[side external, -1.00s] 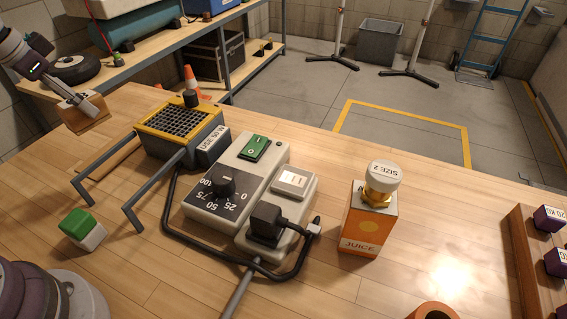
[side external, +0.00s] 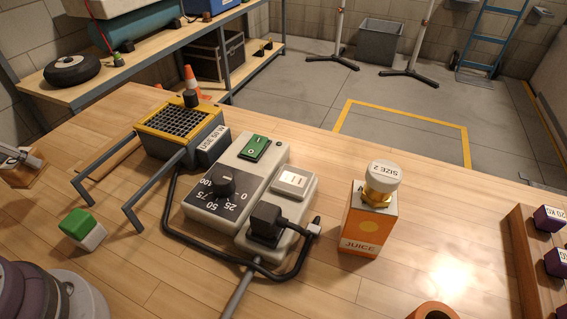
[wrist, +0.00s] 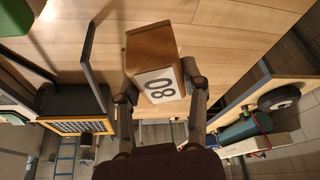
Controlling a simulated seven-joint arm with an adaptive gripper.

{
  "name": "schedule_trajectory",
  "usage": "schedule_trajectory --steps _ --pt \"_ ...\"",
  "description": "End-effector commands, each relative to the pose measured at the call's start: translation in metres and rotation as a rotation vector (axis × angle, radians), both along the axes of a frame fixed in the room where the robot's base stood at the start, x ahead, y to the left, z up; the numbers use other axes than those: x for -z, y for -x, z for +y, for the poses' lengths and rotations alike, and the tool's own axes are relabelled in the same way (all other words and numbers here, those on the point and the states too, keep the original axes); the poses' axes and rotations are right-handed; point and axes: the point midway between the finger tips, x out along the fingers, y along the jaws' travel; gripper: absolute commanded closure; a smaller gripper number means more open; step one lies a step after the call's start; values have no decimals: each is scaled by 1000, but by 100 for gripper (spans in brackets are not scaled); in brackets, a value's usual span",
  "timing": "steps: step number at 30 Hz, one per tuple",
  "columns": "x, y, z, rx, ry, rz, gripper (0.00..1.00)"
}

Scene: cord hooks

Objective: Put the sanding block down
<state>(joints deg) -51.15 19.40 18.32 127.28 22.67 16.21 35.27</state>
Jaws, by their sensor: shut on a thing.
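The sanding block (wrist: 152,48) is a brown block with a white label reading 80. In the wrist view it sits between the two fingers of my gripper (wrist: 160,86), which is shut on it. In the side view the block (side external: 22,174) is at the far left, low at the wooden bench top (side external: 140,275). My gripper (side external: 18,156) shows only in part there, cut off by the picture's edge. I cannot tell whether the block's underside touches the bench.
A yellow-topped grille unit (side external: 180,120) with grey bars stands right of the block. A green-and-white block (side external: 82,229) is nearer the camera. A dial box (side external: 225,190), a cord (side external: 170,215) and a juice carton (side external: 368,222) stand farther right. Bare bench lies around the sanding block.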

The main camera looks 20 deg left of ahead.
Motion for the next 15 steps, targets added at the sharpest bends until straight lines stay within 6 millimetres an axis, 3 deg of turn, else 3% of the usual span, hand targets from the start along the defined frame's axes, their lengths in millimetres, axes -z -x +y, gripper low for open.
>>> schedule_trajectory --steps 9,15 --pt "59 1 -1 -1 6 4 97" --pt "71 0 0 0 1 0 97"
